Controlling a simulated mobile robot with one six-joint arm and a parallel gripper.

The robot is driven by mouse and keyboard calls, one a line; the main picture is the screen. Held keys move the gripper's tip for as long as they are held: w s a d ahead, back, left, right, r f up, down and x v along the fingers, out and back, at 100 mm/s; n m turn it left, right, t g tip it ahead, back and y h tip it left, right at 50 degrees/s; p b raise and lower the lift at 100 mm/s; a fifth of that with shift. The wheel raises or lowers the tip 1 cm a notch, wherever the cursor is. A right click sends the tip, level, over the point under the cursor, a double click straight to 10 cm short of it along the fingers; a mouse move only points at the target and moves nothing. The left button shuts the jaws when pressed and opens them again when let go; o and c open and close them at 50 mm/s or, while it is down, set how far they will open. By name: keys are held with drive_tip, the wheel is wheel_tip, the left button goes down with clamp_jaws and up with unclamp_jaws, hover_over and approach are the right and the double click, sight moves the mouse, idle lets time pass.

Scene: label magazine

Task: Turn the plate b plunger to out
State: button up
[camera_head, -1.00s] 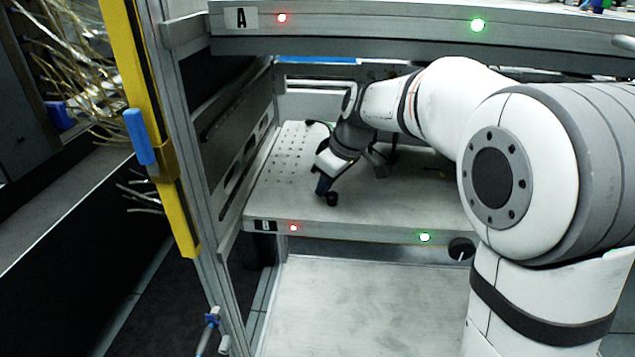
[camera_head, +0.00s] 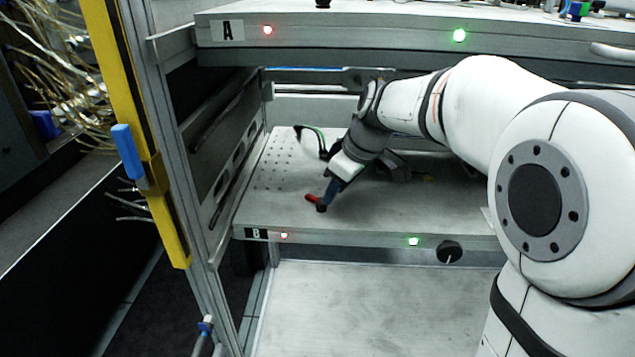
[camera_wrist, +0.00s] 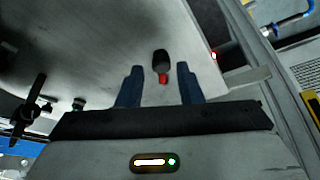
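Plate B (camera_head: 400,215) is the lower shelf plate, marked with a "B" label. On its top, near the front left, stands a small plunger with a black knob (camera_head: 321,208) and a red part. In the wrist view the plunger's black knob (camera_wrist: 161,60) and red part lie between the two blue fingers. My gripper (camera_head: 329,192) is tilted down over the plate, right at the plunger. In the wrist view my gripper (camera_wrist: 159,76) is open, with a visible gap on each side of the plunger.
Plate A (camera_head: 350,35) sits above, and my arm reaches in beneath it. Plate B's front edge carries a red light (camera_head: 284,235), a green light (camera_head: 413,241) and a round black dial (camera_head: 449,252). A yellow post (camera_head: 135,130) is at left.

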drive_tip(key=s+d, duration=0.1)
drive_tip(key=d, duration=0.1)
drive_tip(key=s+d, duration=0.1)
drive_tip(key=d, duration=0.1)
drive_tip(key=s+d, duration=0.2)
drive_tip(key=shift+d+p, duration=0.3)
